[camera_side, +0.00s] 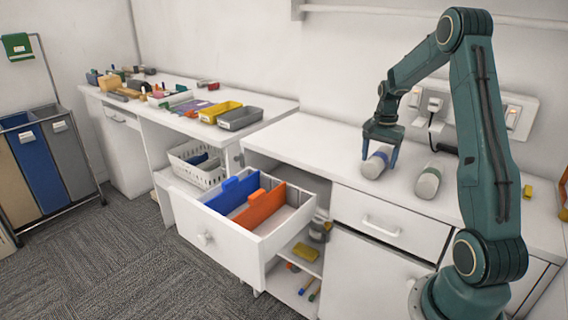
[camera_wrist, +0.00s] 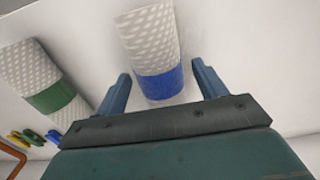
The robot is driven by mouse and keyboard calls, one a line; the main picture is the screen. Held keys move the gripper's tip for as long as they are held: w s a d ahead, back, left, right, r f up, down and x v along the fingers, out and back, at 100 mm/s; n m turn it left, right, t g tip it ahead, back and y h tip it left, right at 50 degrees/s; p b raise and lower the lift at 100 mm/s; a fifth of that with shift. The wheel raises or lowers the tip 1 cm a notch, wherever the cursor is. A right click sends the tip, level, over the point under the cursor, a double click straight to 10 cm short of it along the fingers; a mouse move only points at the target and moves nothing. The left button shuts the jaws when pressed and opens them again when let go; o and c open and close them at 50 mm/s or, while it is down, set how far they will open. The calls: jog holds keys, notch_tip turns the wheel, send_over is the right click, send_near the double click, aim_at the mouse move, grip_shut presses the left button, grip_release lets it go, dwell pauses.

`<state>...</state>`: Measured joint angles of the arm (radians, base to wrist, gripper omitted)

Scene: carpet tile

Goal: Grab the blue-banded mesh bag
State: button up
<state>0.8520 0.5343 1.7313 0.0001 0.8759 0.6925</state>
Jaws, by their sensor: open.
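The blue-banded mesh bag (camera_wrist: 157,55) is a white, textured roll with a blue band near one end. It lies on the white counter; in the side view the bag (camera_side: 373,166) is partly hidden by my gripper. My gripper (camera_side: 380,158) is over it with its fingers pointing down. In the wrist view my gripper (camera_wrist: 160,82) is open, with one blue finger on each side of the banded end. I see small gaps between the fingers and the bag; contact is not clear.
A similar green-banded mesh bag (camera_side: 428,182) lies to the right on the counter. An open drawer (camera_side: 243,236) with blue and orange dividers juts out at the front left. A plug and cable (camera_side: 436,124) are on the wall behind. The counter left of the bag is clear.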

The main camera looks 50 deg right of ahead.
aim_at(379, 154)
jog(key=shift+c, duration=0.2)
jog(key=c, duration=1)
jog(key=shift+r, duration=0.1)
notch_tip(379, 154, up, 20)
jog(key=shift+f, duration=0.1)
jog(key=shift+w, duration=0.1)
dwell(0.4)
